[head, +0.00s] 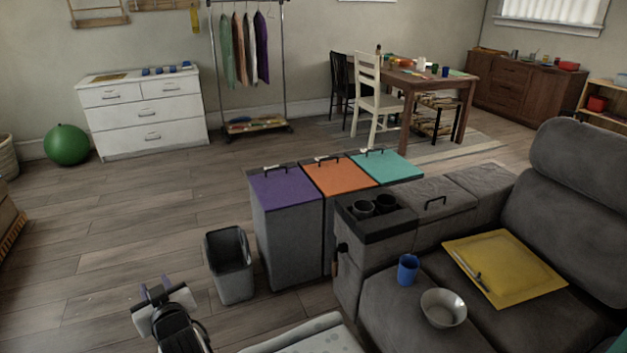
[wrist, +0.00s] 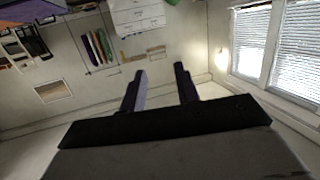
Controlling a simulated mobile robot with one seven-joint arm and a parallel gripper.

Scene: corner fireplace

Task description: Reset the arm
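My gripper (wrist: 160,72) shows in the wrist view with its two fingers apart and nothing between them. In the head view my gripper (head: 155,291) is at the bottom left, raised in front of the floor, left of the grey waste bin. It touches nothing that I can see. The wrist view is tilted and shows walls, windows and distant furniture beyond the fingers.
A grey open bin (head: 230,265) stands close to my arm. Lidded bins with purple (head: 283,188), orange and teal tops stand beside a grey sofa (head: 480,325). A blue cup (head: 408,268), a bowl (head: 443,307) and a yellow tray (head: 520,265) are on the sofa.

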